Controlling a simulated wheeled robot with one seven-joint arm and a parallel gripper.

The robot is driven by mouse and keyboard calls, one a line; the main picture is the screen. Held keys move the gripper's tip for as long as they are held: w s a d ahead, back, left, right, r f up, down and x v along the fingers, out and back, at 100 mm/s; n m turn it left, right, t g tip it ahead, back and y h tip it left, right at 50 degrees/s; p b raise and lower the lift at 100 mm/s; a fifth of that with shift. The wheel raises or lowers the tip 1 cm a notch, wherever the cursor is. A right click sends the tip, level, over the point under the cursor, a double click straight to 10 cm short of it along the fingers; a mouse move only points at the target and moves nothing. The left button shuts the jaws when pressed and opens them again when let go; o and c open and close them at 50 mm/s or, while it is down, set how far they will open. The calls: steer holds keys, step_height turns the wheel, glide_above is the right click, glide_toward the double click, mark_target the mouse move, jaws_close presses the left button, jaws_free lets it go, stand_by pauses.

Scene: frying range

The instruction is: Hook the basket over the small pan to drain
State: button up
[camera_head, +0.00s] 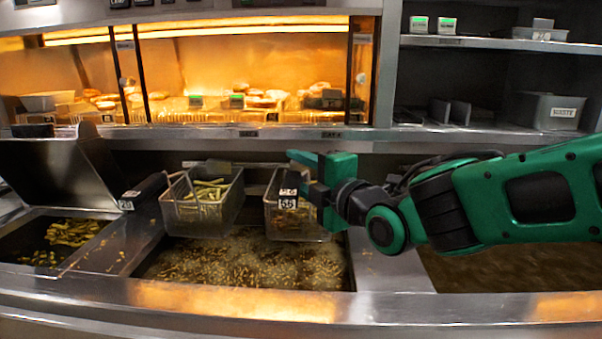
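A wire basket (296,223) with browned food in it is at the right rear of the bubbling oil vat (250,262). Its dark handle carries a "56" label (288,204). My green gripper (312,185) is at this handle, reaching in from the right. The fingers overlap the handle, and I cannot tell whether they are closed on it. A second basket (203,210) holding pale fries is at the left rear of the vat. Its dark handle (143,192) points left. I cannot tell for sure which container is the small pan; a bin with fries (60,241) lies at left.
A raised metal lid (55,175) stands behind the left bin. Another vat of brown oil (490,272) lies under my arm at right. A lit warming shelf (250,75) with food runs behind. The steel front ledge (400,308) is clear.

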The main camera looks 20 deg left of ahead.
steer(key=v, duration=1.1)
steer(key=w+d+f+m+h, duration=0.4)
steer(key=d+f+m, duration=0.1)
steer(key=d, duration=0.4)
steer(key=w+d+f+m+h, duration=0.3)
steer(key=d+f+m, duration=0.1)
steer(key=d, duration=0.6)
steer(key=s+d+f+m+g+h, duration=0.1)
steer(key=d+f+m+h, duration=0.2)
steer(key=d, duration=0.4)
steer(key=s+d+f+m+g+h, duration=0.1)
steer(key=d+f+m+g+h, duration=0.15)
steer(key=d+m, duration=0.4)
steer(key=s+d+f+m+g+h, duration=0.1)
steer(key=s+d+f+m+g, duration=0.15)
steer(key=s+d, duration=0.35)
steer(key=s+d+f+m+g+h, duration=0.1)
steer(key=s+d+f+m, duration=0.25)
steer(key=d, duration=0.45)
steer(key=s+d+m+g, duration=0.2)
steer(key=s+m, duration=0.3)
steer(key=s, duration=0.3)
steer(key=s+d+f+m+g+y, duration=0.1)
steer(key=s+m, duration=0.3)
steer(key=s, duration=0.4)
steer(key=shift+d+f+m+g, duration=0.2)
steer(key=shift+d+m+g, duration=0.15)
steer(key=shift+d+g, duration=0.45)
